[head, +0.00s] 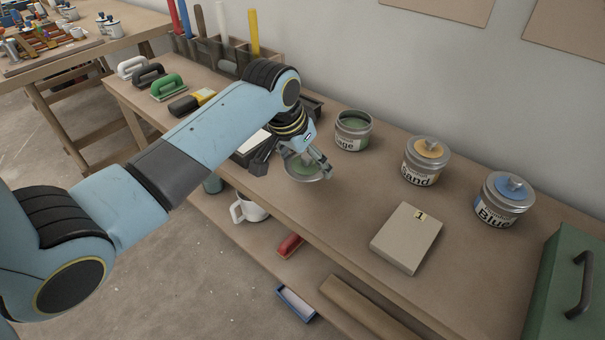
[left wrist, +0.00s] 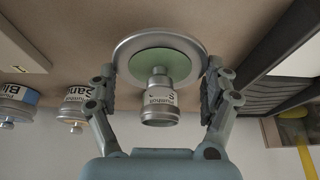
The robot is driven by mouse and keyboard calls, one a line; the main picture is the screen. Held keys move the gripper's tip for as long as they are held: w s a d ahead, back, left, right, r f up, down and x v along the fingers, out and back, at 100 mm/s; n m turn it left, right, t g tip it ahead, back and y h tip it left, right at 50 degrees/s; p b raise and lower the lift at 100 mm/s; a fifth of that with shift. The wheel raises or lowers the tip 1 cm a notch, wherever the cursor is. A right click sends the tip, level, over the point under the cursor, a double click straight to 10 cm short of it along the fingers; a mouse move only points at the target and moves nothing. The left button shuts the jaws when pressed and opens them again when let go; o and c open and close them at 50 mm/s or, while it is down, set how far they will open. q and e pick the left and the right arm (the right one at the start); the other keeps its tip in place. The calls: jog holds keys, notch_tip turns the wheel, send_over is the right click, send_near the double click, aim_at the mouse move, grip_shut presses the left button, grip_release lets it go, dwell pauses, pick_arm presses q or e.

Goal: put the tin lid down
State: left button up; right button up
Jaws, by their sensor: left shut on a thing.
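The tin lid (head: 303,172) is a silver disc with a green centre. My left gripper (head: 308,163) is shut on it at the front edge of the bench, left of the tins. In the left wrist view the lid (left wrist: 160,44) sits between the two fingertips (left wrist: 161,75), which press near its rim. I cannot tell whether it touches the bench top. The Sage tin (head: 352,134) stands open behind it, with green inside; its label shows partly in the left wrist view (left wrist: 160,105). My right gripper is not in view.
The Sand tin (head: 425,163) and Blue tin (head: 502,200) stand lidded to the right. A pale block marked 1 (head: 405,240) lies on the bench (head: 345,205). A green toolbox (head: 570,285) is at far right. The bench between block and Sage tin is clear.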

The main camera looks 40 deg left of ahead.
aim_at(299, 168)
pick_arm(q)
jog(key=shift+a+f, duration=0.4)
jog(key=shift+a, duration=0.05)
notch_tip(299, 168, down, 4)
jog(key=shift+r+b, duration=0.2)
jog(key=shift+b, duration=0.3)
jog(key=shift+f, duration=0.1)
jog(key=o, duration=0.8)
jog(key=p+v, duration=0.3)
jog(key=v, duration=0.9)
